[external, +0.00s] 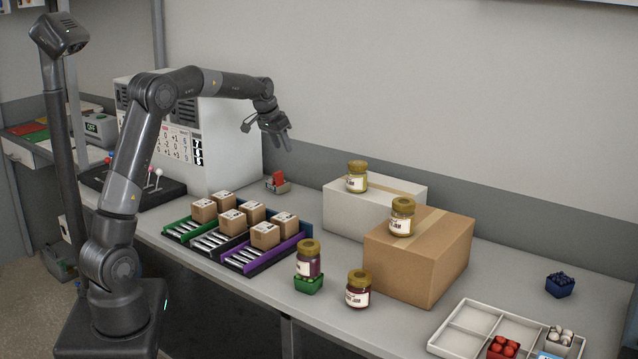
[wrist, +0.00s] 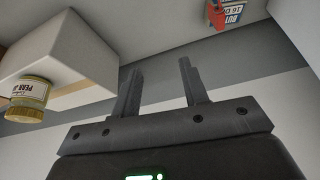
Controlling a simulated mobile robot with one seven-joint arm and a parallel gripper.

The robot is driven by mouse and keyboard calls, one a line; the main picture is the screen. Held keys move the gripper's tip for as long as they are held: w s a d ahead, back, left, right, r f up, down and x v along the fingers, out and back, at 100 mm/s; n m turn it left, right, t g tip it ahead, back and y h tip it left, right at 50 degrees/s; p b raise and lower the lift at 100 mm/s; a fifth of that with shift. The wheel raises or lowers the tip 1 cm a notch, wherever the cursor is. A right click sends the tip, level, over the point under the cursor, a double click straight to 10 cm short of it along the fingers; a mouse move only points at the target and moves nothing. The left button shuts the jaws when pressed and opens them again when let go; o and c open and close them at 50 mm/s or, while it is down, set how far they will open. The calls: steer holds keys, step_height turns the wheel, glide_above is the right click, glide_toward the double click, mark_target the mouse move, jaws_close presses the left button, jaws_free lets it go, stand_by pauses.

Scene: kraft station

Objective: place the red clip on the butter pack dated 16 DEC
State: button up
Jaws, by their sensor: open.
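In the wrist view, a small pack (wrist: 233,12) at the top right edge bears a label that reads in part "BUT" and "16 D". A red piece (wrist: 216,18) shows at its side; I cannot tell whether it is a clip or whether it is fixed to the pack. In the external view, a small red thing (external: 277,179) stands in a grey holder (external: 283,188) at the back of the bench, below my gripper. My gripper (external: 280,143) is open and empty, raised above the bench and apart from these things. Its fingers (wrist: 160,72) also show in the wrist view.
Several brown cartons (external: 265,235) sit on roller trays (external: 245,262). A white divided tray (external: 465,342) is at front right.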

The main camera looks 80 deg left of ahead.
steer(key=s+d+r+m+t+h, duration=0.1)
steer(key=s+d+r+m, duration=0.15)
steer(key=d, duration=1.25)
steer(key=s+d+r+m, duration=0.1)
steer(key=d+r, duration=0.3)
steer(key=d, duration=1)
steer(key=s+d+f+m+h, duration=0.1)
steer(key=s+d+f+m, duration=0.1)
steer(key=s+d, duration=0.7)
steer(key=s+d+f+m+t, duration=0.1)
steer(key=s+d+f+m, duration=0.1)
steer(key=s+d+f, duration=0.3)
steer(key=s+d, duration=0.4)
steer(key=d, duration=0.2)
steer(key=shift+s+f+h, duration=0.15)
steer(key=shift+s+h, duration=0.1)
steer(key=shift+h, duration=0.15)
steer(key=shift+o, duration=0.5)
